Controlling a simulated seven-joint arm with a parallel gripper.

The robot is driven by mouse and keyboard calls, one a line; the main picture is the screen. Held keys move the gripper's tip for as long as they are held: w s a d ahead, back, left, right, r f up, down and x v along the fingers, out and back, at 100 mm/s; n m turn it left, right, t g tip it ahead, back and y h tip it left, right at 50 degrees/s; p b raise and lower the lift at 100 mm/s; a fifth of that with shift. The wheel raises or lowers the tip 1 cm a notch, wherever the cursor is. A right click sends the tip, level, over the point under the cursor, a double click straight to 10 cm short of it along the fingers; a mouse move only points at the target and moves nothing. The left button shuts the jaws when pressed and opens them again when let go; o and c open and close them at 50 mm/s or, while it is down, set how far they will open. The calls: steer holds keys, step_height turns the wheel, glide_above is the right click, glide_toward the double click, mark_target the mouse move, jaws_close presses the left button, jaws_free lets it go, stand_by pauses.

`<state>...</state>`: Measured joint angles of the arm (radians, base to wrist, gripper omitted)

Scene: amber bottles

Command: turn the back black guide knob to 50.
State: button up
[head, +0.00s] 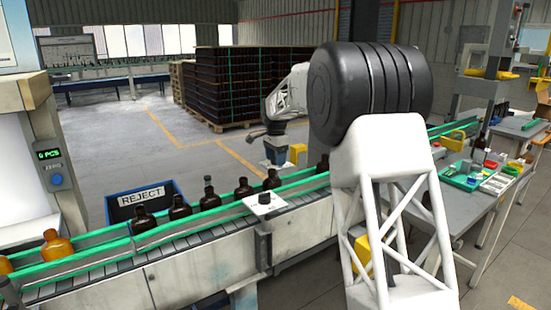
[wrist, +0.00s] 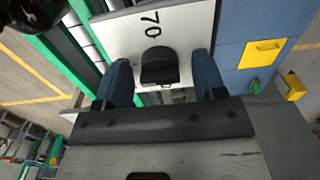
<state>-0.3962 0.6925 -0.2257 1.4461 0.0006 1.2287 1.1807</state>
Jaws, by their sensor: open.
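The back black guide knob (wrist: 160,68) sits on a white plate (wrist: 117,33) marked "70" in the wrist view. My gripper (wrist: 163,80) is open, with one blue finger on each side of the knob and visible gaps between. In the head view my gripper (head: 275,143) is above the far side of the conveyor, over the back white plate (head: 266,165); the back knob is hard to make out there. A second black knob (head: 265,198) stands on a white plate (head: 277,206) on the near side. I cannot read the back knob's pointer.
Dark bottles (head: 180,207) stand on the conveyor (head: 110,257) between green rails (head: 55,271), left of the knobs. A blue REJECT bin (head: 112,215) is behind it. A yellow part (head: 298,154) is close beside my gripper. Crate pallets (head: 240,85) stand farther back.

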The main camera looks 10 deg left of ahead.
steer(key=c, duration=0.9)
steer(key=shift+n, duration=0.4)
steer(key=n, duration=0.4)
steer(key=shift+r, duration=0.1)
steer(key=n, duration=0.4)
steer(key=shift+n, duration=0.3)
steer(key=n, duration=0.4)
steer(key=shift+n, duration=2.2)
